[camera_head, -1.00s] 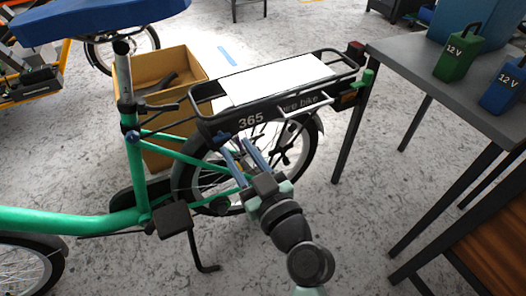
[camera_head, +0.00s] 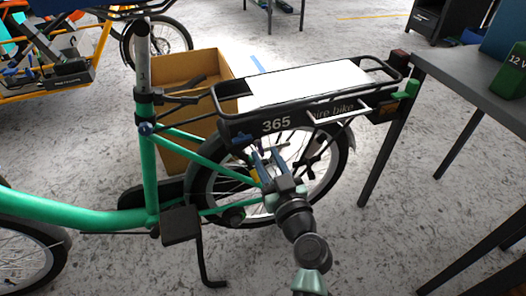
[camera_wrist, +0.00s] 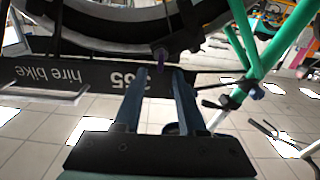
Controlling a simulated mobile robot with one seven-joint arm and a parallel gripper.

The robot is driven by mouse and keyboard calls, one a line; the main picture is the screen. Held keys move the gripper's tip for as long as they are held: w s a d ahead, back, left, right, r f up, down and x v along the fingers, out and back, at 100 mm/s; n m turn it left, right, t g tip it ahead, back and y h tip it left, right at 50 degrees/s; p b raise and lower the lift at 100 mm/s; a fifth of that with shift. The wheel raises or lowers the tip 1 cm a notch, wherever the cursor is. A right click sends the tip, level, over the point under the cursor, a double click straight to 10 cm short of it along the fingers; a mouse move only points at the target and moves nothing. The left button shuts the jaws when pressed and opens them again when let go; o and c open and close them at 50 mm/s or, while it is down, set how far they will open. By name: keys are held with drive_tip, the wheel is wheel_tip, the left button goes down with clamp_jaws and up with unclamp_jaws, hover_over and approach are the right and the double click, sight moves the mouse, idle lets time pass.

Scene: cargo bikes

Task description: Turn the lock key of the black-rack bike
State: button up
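The black-rack bike has a green frame (camera_head: 150,165) and a black rear rack with a side panel (camera_head: 300,121) marked 365 hire bike. My gripper (camera_head: 266,153) is in front of the rear wheel, just below the 365. In the wrist view, its two blue fingers (camera_wrist: 165,72) are parallel, with an empty gap between them.
A tan box (camera_head: 200,66) stands behind the bike. A grey table (camera_head: 470,85) with a green 12 V battery (camera_head: 514,72) is at the right. A pedal (camera_head: 181,225) and a kickstand (camera_head: 203,258) are left of my arm.

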sight(263, 150)
drive_tip(key=shift+x, duration=1.5)
clamp_jaws()
